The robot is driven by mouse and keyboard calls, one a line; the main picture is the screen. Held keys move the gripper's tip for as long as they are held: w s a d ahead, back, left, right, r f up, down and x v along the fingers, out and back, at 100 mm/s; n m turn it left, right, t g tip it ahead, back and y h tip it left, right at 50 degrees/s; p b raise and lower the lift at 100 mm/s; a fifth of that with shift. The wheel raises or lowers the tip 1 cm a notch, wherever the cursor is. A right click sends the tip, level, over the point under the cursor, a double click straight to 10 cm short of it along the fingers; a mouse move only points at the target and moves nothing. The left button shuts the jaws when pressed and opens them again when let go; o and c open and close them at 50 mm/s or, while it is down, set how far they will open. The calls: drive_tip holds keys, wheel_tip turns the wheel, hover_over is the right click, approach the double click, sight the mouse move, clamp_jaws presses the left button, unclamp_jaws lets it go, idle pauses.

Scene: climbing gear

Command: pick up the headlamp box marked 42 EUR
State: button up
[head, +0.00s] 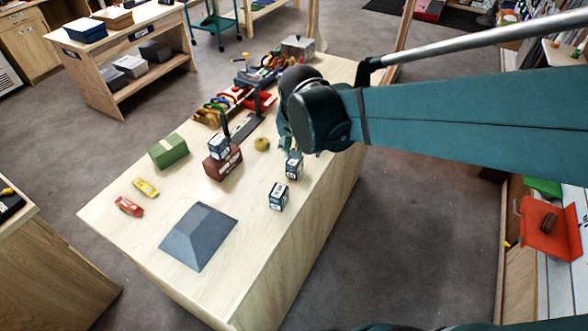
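Three small dark-blue and white boxes stand on the wooden table, and their price marks are too small to read, so I cannot tell which is marked 42 EUR. One box (278,197) stands nearest the table's right edge. A second box (293,166) stands just behind it. The third box (219,147) sits on top of a brown block (222,166) to the left. My gripper (287,143) hangs below my dark wrist joint, close to the second box in the picture. It is mostly hidden by the arm, and whether it touches the box is unclear.
A grey sloped block (199,237) lies at the front of the table (150,232). A green box (169,151), yellow (146,188) and red (129,207) items lie left. A yellow round item (262,144) is mid-table. Coloured gear on racks (236,97) crowds the back.

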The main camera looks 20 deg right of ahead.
sight(293, 161)
drive_tip(key=w+f+m+b, duration=0.1)
drive_tip(key=w+f, duration=0.1)
drive_tip(key=f, duration=0.1)
drive_tip(key=w+a+f+b, duration=0.1)
drive_tip(key=w+f, duration=0.1)
drive_tip(key=f, duration=0.1)
drive_tip(key=w+f+m+g+h+b, duration=0.1)
drive_tip(key=w+f, duration=0.2)
drive_tip(key=shift+a+f+m, duration=0.3)
drive_tip(key=shift+b+x, duration=0.3)
drive_tip(key=shift+x, duration=0.95)
drive_tip(key=shift+f, duration=0.1)
drive_tip(key=shift+b+x, duration=0.55)
drive_tip(key=shift+x, duration=2)
drive_tip(key=c, duration=1)
